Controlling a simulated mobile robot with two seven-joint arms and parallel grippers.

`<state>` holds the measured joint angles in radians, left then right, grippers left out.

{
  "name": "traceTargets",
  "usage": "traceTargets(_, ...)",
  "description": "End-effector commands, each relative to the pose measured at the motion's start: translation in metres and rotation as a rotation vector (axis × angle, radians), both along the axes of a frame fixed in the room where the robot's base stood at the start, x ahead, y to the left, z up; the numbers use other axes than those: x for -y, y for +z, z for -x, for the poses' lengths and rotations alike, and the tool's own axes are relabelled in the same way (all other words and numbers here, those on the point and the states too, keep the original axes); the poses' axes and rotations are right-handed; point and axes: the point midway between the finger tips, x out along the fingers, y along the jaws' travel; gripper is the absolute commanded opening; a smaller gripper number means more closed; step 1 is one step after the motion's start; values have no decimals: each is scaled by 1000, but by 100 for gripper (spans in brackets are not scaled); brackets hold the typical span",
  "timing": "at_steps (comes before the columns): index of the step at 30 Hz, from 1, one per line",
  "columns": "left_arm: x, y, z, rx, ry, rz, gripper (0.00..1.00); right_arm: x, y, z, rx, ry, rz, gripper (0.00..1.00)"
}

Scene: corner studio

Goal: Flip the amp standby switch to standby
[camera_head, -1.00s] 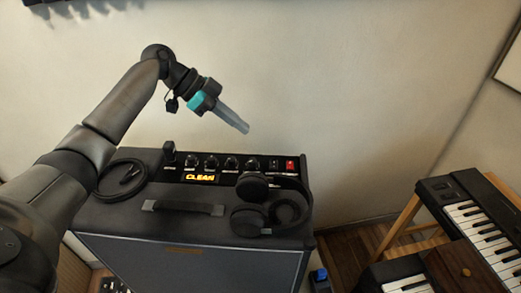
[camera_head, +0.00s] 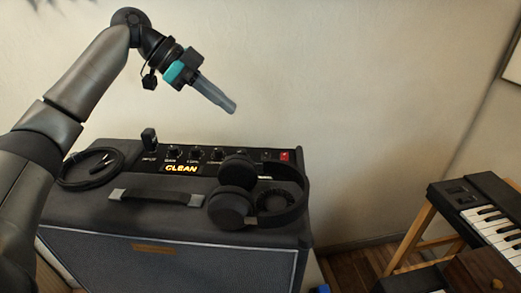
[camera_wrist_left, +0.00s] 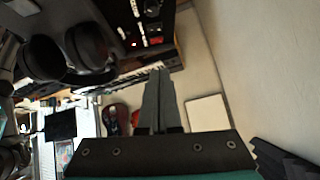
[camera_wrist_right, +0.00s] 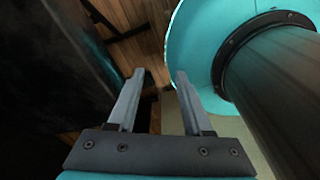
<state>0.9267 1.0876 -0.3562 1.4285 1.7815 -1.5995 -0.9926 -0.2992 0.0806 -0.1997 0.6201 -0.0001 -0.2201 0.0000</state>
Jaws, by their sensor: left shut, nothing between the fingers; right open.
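The black guitar amp (camera_head: 170,250) stands against the wall. Its top panel (camera_head: 215,156) carries several knobs, a lit "CLEAN" display (camera_head: 181,169), a small dark switch (camera_head: 265,156) and a red lit switch (camera_head: 284,156) at the right end. The switch labels are too small to read. My left gripper (camera_head: 233,109) is shut and empty, in the air above the panel, up and left of the red switch. In the left wrist view the shut fingers (camera_wrist_left: 159,100) touch nothing, and the panel (camera_wrist_left: 143,22) shows at the top. My right gripper (camera_wrist_right: 154,105) is open and empty, away from the amp.
Black headphones (camera_head: 257,193) lie on the amp top, just in front of the panel's right part and hiding some of it. A coiled cable (camera_head: 90,168) and the handle (camera_head: 156,196) are to the left. A keyboard (camera_head: 480,210) on a wooden stand is at right. The wall is close behind.

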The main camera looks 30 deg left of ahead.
Motion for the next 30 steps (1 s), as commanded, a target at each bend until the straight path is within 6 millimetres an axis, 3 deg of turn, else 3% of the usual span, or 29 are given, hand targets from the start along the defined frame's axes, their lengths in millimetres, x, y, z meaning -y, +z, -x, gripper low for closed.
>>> traceTargets(8, 0, 0, 0, 0, 0, 0, 0, -2, 1, 0, 0, -1, -3, 50)
traceTargets(14, 9, -11, -5, -1, -2, -1, 0, -2, -2, 0, 0, -1, -3, 50)
traceTargets(27, 64, -73, -38, 0, -2, 1, 0, -2, -12, 0, -1, -1, -3, 50)
traceTargets(30, 60, -91, -39, -3, 2, -1, 0, -2, -16, 0, -1, -1, -3, 50)
